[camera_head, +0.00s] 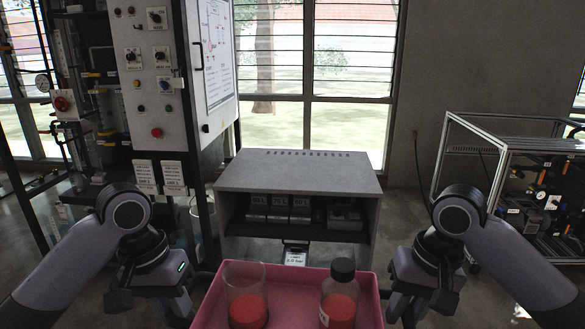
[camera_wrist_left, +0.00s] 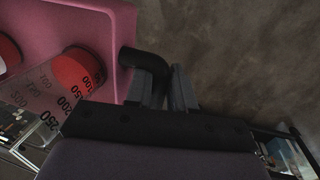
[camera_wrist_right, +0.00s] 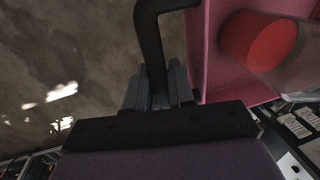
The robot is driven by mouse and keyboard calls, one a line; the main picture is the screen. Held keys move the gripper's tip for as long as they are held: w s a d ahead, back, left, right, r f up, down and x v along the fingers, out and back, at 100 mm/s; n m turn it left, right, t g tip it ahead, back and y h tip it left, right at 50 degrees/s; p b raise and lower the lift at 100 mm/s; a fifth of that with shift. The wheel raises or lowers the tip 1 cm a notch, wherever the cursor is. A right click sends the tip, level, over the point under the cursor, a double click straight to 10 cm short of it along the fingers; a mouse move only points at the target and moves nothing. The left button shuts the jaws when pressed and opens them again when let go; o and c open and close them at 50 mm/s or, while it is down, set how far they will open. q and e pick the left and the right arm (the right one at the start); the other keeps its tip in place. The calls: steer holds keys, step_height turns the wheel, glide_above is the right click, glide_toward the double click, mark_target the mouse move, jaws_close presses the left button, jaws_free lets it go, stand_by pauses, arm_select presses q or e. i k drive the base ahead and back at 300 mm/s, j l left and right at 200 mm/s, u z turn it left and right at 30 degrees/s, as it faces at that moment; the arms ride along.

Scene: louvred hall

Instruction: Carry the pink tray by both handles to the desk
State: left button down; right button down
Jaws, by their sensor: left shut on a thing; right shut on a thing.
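The pink tray (camera_head: 285,285) is low in the front middle of the head view, between my two arms. A clear beaker (camera_head: 245,283) with red contents stands in its left part, and a dark-capped bottle (camera_head: 339,296) with red contents stands in its right part. My left gripper (camera_wrist_left: 172,88) is shut on the tray's black left handle (camera_wrist_left: 145,60). My right gripper (camera_wrist_right: 158,88) is shut on the black right handle (camera_wrist_right: 150,35). In the head view the handles and fingertips are hidden. Bare floor shows below the tray in both wrist views.
A grey desk-like cabinet (camera_head: 298,172) with a clear top and boxes on its shelf stands ahead. A control panel rack (camera_head: 150,90) stands at the left. A metal-framed cart (camera_head: 510,180) stands at the right. Windows are behind.

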mark_target(300, 177)
steer(key=i, duration=3.1)
steer(key=i+z, duration=0.2)
steer(key=i, duration=0.15)
